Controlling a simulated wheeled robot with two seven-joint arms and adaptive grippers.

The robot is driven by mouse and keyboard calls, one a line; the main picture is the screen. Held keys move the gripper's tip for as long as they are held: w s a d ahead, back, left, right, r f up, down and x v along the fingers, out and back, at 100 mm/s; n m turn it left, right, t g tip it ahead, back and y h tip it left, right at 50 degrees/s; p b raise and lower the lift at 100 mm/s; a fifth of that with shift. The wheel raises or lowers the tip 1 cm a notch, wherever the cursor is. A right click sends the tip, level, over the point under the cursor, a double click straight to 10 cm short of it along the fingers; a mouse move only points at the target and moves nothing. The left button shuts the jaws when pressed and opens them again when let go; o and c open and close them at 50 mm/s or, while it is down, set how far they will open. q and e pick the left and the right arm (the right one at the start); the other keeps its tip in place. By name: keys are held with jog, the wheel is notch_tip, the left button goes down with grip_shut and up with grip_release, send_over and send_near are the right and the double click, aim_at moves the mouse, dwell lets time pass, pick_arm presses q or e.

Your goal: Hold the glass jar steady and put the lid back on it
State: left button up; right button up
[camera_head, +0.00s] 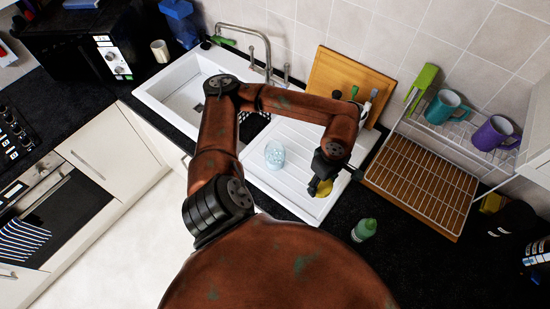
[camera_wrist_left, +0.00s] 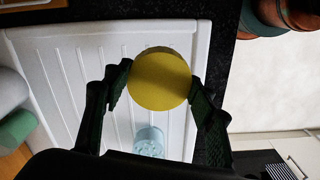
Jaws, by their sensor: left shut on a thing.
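The pale blue glass jar (camera_head: 274,156) stands open on the white ribbed drainboard (camera_head: 290,190). It also shows in the left wrist view (camera_wrist_left: 149,142), near the bottom. My left gripper (camera_head: 321,178) is over the drainboard's right part, to the right of the jar and apart from it. It is shut on the round yellow lid (camera_head: 324,188). In the left wrist view the lid (camera_wrist_left: 160,78) sits between the two dark fingers. Nothing of my right gripper shows.
The sink basin with a tap (camera_head: 265,50) lies behind and left of the jar. A green bottle (camera_head: 364,230) stands on the black worktop. A dish rack (camera_head: 425,180) with mugs is at right. A wooden board (camera_head: 345,75) leans at the back.

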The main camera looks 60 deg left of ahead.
pick_arm(q)
jog(key=w+d+m+b, duration=0.1)
jog(key=w+d+m, duration=0.1)
jog(key=m, duration=0.7)
jog(key=w+d+m+b, duration=0.1)
jog(key=w+d+m, duration=0.2)
jog(key=m, duration=0.6)
jog(key=shift+w+f, duration=0.45)
jog(key=shift+w, duration=0.7)
pick_arm(e)
notch_tip(320, 180, down, 2)
jog(key=shift+s+f, duration=0.15)
jog(key=shift+f, duration=0.05)
jog(key=shift+c, duration=0.4)
